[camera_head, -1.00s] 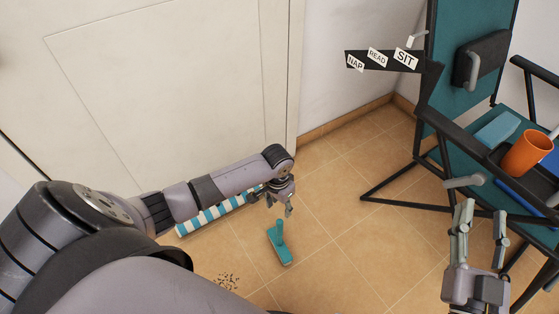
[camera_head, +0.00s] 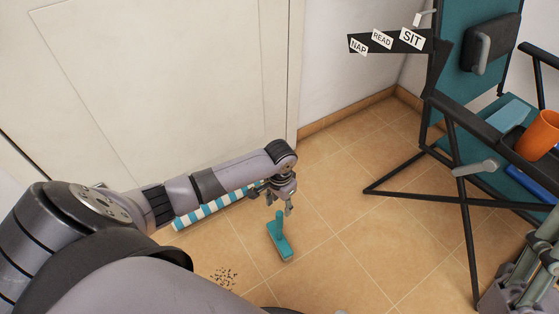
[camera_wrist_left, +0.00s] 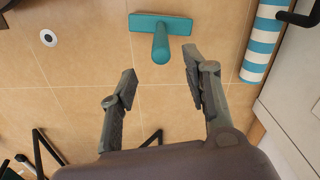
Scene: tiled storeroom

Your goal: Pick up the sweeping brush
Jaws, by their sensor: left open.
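The teal sweeping brush (camera_head: 281,240) lies on the tiled floor with its handle sticking up toward my left gripper (camera_head: 283,207). The left gripper is open and empty, above and close to the handle. In the left wrist view the brush (camera_wrist_left: 160,30) is ahead of the fingertips, its handle pointing at the space between the two fingers of the left gripper (camera_wrist_left: 158,82). Fingers and brush look apart. My right gripper (camera_head: 522,275) is at the lower right edge, partly cut off, in front of the chair; its fingertips are not clear.
A teal folding chair (camera_head: 470,130) with black legs stands at right, holding an orange cup (camera_head: 540,135). A white-and-blue striped roll (camera_head: 205,212) lies along the door (camera_head: 150,90). Dark crumbs (camera_head: 224,277) lie on the floor. The tiles between brush and chair are clear.

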